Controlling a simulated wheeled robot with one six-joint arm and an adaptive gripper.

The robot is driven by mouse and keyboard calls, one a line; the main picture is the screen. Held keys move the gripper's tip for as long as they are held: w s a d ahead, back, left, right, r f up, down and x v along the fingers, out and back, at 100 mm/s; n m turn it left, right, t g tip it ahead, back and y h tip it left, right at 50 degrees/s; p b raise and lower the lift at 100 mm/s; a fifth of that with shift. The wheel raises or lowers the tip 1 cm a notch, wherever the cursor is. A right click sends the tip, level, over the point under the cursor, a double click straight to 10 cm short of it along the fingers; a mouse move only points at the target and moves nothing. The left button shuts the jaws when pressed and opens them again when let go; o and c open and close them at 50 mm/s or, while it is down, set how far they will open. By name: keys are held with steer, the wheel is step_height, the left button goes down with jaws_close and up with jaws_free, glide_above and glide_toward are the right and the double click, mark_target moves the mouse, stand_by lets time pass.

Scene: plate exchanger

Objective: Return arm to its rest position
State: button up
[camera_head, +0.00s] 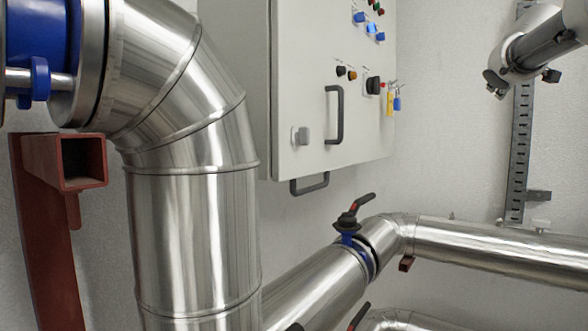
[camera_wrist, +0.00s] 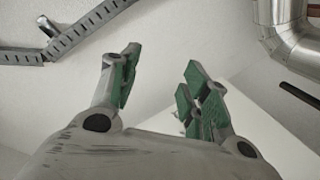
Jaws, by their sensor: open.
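In the head view, part of my arm (camera_head: 535,45) reaches in from the upper right, in front of the wall and right of the control cabinet. The fingertips are not clearly seen in that view.
A thick metal pipe (camera_head: 195,210) stands at left. Thinner pipes (camera_head: 490,245) with a red-handled valve (camera_head: 350,218) run below. A slotted metal rail (camera_head: 519,150) is near my arm.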

steer(key=s+a+f+m+g+y, duration=0.1)
steer(key=s+a+f+g, duration=0.1)
steer(key=s+f, duration=0.45)
steer(key=s+a+f+m+g+y, duration=0.1)
steer(key=s+a+f+g, duration=0.15)
steer(key=f, duration=0.75)
steer(key=s+a+f+m+g+y, duration=0.1)
steer(key=s+f+g, duration=0.2)
steer(key=s+f, duration=0.4)
steer(key=s+a+f+g+y, duration=0.2)
steer(key=s+a+f+y, duration=0.2)
steer(key=s+a+f, duration=0.9)
step_height(320, 180, down, 3)
steer(key=shift+s+r, duration=0.1)
steer(key=shift+s, duration=0.95)
steer(key=shift+d, duration=0.1)
